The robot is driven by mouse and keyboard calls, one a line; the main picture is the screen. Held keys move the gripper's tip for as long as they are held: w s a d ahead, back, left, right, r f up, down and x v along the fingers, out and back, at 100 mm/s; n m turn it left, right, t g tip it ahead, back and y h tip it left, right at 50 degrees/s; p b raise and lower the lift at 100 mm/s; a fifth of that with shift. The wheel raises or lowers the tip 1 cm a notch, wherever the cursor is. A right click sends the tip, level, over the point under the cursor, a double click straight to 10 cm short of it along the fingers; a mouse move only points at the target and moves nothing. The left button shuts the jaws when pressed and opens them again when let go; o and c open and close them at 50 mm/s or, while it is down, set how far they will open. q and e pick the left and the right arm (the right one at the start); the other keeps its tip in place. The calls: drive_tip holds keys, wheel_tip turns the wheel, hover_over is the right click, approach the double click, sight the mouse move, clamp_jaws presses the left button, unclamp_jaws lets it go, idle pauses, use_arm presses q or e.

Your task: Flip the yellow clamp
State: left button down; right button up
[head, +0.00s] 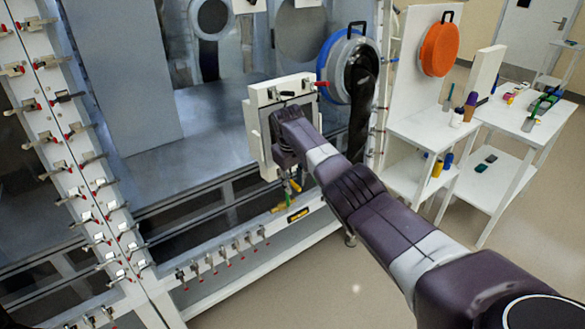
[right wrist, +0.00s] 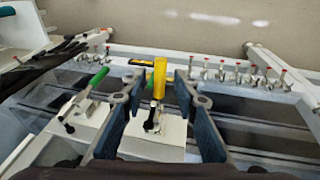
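The yellow clamp (right wrist: 159,78) shows in the right wrist view as an upright-looking yellow handle on a white block. My right gripper (right wrist: 161,90) is open, with one finger on each side of the yellow handle. Gaps show between the handle and both fingers. In the head view the right gripper (head: 284,168) is at the glovebox front, its fingers largely hidden by the wrist. My left gripper is not in view.
A green-handled clamp (right wrist: 97,77) sits left of the yellow one in the right wrist view. Several red-tipped clamps (right wrist: 252,72) line the frame rail. In the head view, the round blue-rimmed port (head: 328,62) and white shelves (head: 428,128) stand right of the glovebox.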

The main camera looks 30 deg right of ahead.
drive_tip(key=v, duration=1)
drive_tip(key=shift+r, duration=0.3)
drive_tip(key=shift+a, duration=0.15)
